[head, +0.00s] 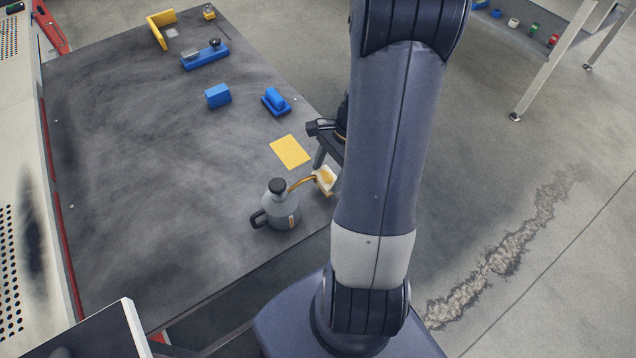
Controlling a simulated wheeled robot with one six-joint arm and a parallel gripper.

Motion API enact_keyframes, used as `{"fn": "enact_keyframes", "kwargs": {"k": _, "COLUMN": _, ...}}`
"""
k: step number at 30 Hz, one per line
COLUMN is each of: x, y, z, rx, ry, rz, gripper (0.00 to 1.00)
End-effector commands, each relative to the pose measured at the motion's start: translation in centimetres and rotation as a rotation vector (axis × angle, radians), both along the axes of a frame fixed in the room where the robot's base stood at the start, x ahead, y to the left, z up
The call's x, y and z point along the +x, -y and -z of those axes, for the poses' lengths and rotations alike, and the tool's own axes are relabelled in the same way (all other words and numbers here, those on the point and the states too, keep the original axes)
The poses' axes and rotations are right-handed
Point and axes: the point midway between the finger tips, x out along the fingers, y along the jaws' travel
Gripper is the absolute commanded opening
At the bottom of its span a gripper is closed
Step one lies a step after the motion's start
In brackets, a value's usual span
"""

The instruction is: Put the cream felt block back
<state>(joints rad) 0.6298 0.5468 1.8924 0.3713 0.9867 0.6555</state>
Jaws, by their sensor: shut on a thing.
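The cream felt block (325,181) is near the right edge of the dark table, partly hidden by my arm. Its top looks yellowish. My gripper (322,163) is mostly hidden behind my arm; a dark finger reaches down to the block, and it is shut on the block. A grey oil can (281,210) with a black cap and handle stands just left of the block. Its thin orange spout ends at or just above the block; I cannot tell if they touch. A flat yellow square (290,151) lies on the table above and left of the block.
A blue block (218,95), a blue holder (276,102) and a blue rack with knobs (205,56) stand farther back. A yellow angle piece (160,28) is at the far end. The table's left and middle are clear. A pale perforated panel (22,180) borders the left.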

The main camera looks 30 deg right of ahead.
Motion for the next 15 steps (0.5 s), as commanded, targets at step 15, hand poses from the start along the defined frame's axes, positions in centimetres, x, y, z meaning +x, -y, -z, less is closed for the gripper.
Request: {"fn": "enact_keyframes", "kwargs": {"k": 15, "x": -0.2, "y": -3.2, "z": 2.8, "rx": 0.002, "ry": -0.004, "rz": 0.003, "gripper": 0.41}}
